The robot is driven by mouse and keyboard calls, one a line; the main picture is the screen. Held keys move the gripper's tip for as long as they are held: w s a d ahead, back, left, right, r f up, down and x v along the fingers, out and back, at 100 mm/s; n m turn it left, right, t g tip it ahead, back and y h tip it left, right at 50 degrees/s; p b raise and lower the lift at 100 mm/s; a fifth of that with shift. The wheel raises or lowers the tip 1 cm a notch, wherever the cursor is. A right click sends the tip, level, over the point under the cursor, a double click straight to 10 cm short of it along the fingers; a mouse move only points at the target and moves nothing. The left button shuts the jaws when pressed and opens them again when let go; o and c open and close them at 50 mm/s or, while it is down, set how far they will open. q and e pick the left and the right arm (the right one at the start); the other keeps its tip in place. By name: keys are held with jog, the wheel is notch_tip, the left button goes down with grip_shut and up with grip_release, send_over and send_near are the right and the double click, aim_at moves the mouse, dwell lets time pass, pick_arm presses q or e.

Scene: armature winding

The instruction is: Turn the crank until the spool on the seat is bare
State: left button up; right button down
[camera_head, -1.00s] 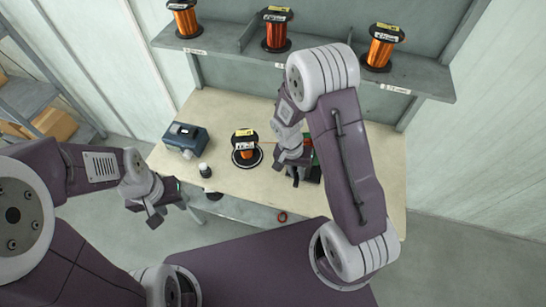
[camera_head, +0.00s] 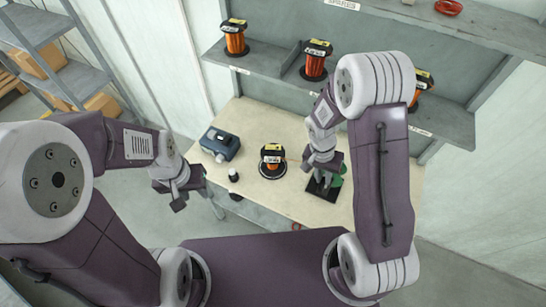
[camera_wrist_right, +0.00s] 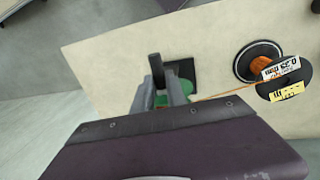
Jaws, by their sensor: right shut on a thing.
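The spool (camera_head: 272,159) sits on a round dark seat near the middle of the table and still carries orange wire. In the right wrist view the spool (camera_wrist_right: 283,75) shows labels of yellow and white, and a thin orange wire runs from it toward the winder. The winder has a dark base (camera_head: 323,191) and green parts (camera_head: 339,173), partly hidden by my right gripper. My right gripper (camera_head: 321,180) is shut on the black crank handle (camera_wrist_right: 156,64), which stands up between its fingers. My left gripper (camera_head: 175,200) hangs left of the table, apart from everything; its finger gap is unclear.
A blue-grey box device (camera_head: 220,144) and a small bottle with a white top (camera_head: 233,174) stand at the table's left. Shelves (camera_head: 267,58) behind hold more wire spools (camera_head: 315,62). The table's front middle (camera_head: 270,195) is clear.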

jog(key=shift+s+d, duration=0.2)
jog(key=shift+d, duration=0.2)
